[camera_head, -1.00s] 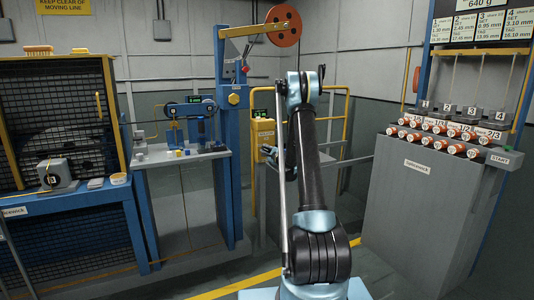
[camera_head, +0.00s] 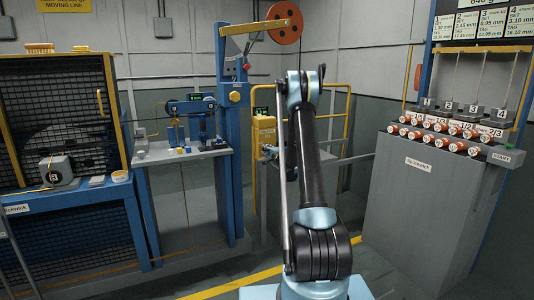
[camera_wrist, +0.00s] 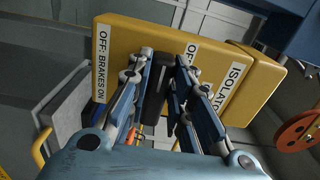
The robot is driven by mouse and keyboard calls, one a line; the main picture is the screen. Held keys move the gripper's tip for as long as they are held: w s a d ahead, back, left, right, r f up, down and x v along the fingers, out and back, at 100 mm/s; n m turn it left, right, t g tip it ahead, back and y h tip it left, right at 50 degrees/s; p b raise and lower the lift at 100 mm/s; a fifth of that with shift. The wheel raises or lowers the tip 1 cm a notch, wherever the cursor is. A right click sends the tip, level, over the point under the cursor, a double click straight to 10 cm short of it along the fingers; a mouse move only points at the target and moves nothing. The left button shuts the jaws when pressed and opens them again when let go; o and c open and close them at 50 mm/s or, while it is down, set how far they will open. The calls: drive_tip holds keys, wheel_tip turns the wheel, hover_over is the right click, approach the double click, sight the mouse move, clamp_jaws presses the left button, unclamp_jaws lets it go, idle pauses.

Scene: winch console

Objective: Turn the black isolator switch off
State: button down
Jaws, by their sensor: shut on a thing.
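The black isolator switch (camera_wrist: 157,88) is a dark bar-shaped handle on the front of a yellow box (camera_wrist: 135,36) in the wrist view. My gripper (camera_wrist: 162,72) has one finger on each side of the handle and is shut on it. The handle runs roughly up and down in the picture, slightly tilted. A white label reading "OFF: BRAKES ON" (camera_wrist: 101,62) is to its left. A second, partly hidden label and one beginning "ISOLATOR" are to its right.
An orange reel (camera_head: 284,24) hangs above on a yellow arm of the blue post (camera_head: 229,150). A yellow rail (camera_head: 348,105) stands behind the box. A grey console (camera_head: 418,210) with several orange spools is at right, a mesh cage (camera_head: 70,110) at left.

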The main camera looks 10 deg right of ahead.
drive_tip(key=shift+a+f, duration=0.1)
drive_tip(key=shift+a, duration=0.05)
drive_tip(key=c, duration=1.4)
unclamp_jaws()
drive_tip(key=shift+c, duration=0.2)
drive_tip(key=v, duration=1.2)
